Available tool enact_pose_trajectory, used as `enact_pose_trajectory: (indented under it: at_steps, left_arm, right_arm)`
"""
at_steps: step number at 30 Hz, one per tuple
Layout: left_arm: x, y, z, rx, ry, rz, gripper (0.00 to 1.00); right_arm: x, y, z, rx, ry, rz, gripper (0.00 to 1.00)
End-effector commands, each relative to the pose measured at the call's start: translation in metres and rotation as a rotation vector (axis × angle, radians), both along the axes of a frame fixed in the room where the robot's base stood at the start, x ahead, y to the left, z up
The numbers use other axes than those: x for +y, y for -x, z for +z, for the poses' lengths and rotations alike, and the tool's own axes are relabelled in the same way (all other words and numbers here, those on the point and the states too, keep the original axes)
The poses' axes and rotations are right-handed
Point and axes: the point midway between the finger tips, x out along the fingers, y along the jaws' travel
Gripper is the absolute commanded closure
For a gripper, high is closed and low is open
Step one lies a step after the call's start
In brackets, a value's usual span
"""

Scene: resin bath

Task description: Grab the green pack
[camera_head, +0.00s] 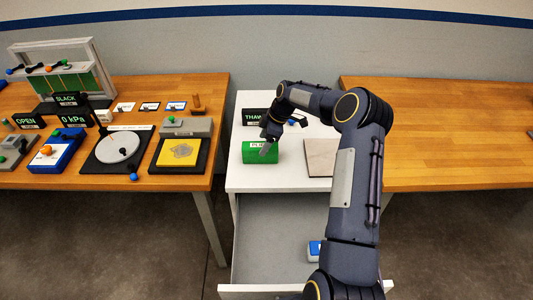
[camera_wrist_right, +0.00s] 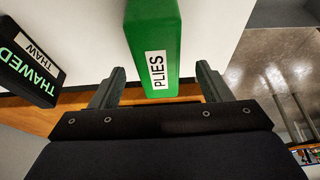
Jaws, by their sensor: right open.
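The green pack (camera_head: 257,157), a green block with a white label, lies on the white cabinet top in the head view. In the right wrist view the green pack (camera_wrist_right: 152,30) shows its label "PLIES" and sits between the two fingers, with a gap on each side. My right gripper (camera_head: 266,146) is at the pack; in the right wrist view the right gripper (camera_wrist_right: 160,85) is open, one finger on either side of the pack's near end. The arm hides a little of the pack in the head view. My left gripper is not in view.
A black sign reading "THAWED" (camera_wrist_right: 28,65) stands beside the pack. A beige square plate (camera_head: 320,157) lies to the right on the white top (camera_head: 236,180). Below, a drawer (camera_head: 265,240) stands open with a blue and white item (camera_head: 314,249) inside. Wooden tables flank the cabinet.

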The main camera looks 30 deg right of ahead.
Motion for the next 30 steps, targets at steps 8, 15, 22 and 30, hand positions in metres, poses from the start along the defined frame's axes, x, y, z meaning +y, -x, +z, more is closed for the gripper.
enact_pose_trajectory:
  at_steps: [8,15,22,30]
  left_arm:
    - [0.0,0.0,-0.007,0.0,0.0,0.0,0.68]
    - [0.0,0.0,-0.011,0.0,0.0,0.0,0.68]
    - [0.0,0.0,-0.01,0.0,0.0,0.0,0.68]
    - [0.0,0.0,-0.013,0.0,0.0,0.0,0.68]
  right_arm:
    - [0.007,-0.005,-0.028,0.002,0.0,0.0,0.29]
    - [0.016,-0.012,-0.06,0.0,0.0,-0.001,0.29]
    - [0.016,-0.013,-0.061,-0.002,0.001,-0.002,0.29]
    - [0.016,-0.013,-0.062,-0.001,0.001,-0.002,0.29]
